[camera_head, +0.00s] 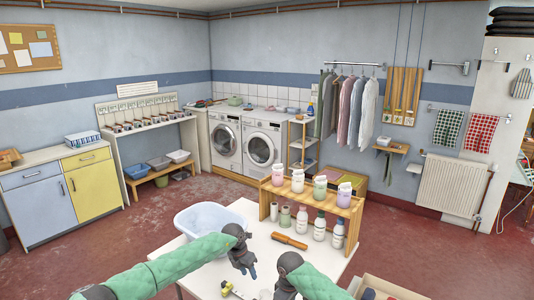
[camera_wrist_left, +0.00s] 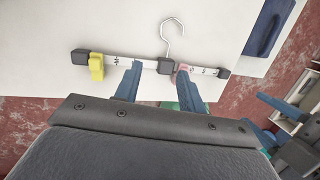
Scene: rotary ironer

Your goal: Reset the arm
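My left gripper (camera_head: 243,272) is over the front of the white table (camera_head: 202,276), at the end of a green-sleeved arm. In the left wrist view its two blue fingers (camera_wrist_left: 158,72) are apart, so it is open. Between and just beyond them lies a white bar hanger (camera_wrist_left: 118,63) with a metal hook, black ends and a yellow clip. I cannot tell whether the fingers touch it. The yellow clip also shows in the head view (camera_head: 227,288). My right gripper (camera_head: 285,292) is at the lower edge of the head view; its fingers are not clear.
A pale blue basin (camera_head: 208,217) stands behind the left forearm. A wooden rack (camera_head: 352,213) with several bottles stands at the table's back right. A brown wooden-handled tool (camera_head: 289,240) lies before it. A box (camera_head: 392,286) is at the lower right. Red floor is open on the left.

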